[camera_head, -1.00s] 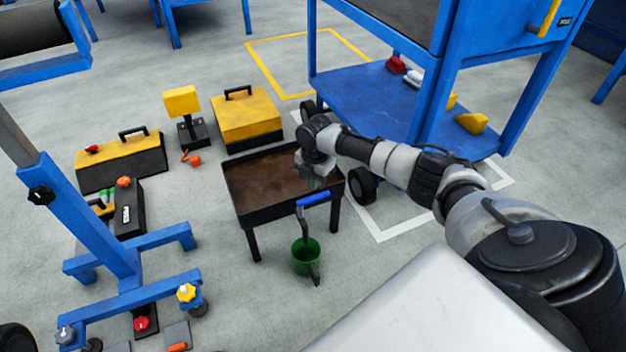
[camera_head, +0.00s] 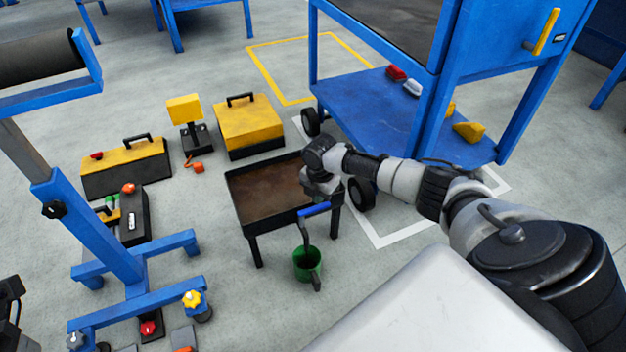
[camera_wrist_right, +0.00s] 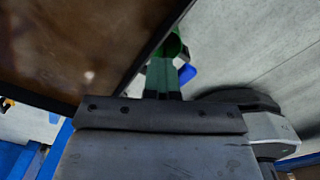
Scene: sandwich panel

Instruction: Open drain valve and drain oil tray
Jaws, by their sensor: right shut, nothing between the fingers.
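The oil tray (camera_head: 262,197) is a black-rimmed rectangular pan on legs with brown oil in it. Its drain valve has a blue handle (camera_head: 314,210) at the near right edge, above a drain pipe. A green bucket (camera_head: 307,264) stands on the floor under the pipe. My right gripper (camera_head: 322,191) is over the tray's right edge, close to the blue handle. In the right wrist view, its shut green-tipped fingers (camera_wrist_right: 163,77) are near the tray rim, with a bit of blue beside them. It holds nothing. Contact with the handle cannot be told. My left gripper is not in view.
A blue wheeled cart (camera_head: 385,110) stands right of the tray. Yellow toolboxes (camera_head: 250,123) and a yellow lamp-like stand (camera_head: 186,110) are behind it. A blue stand frame (camera_head: 90,225) is at left. The floor between the frame and the tray is clear.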

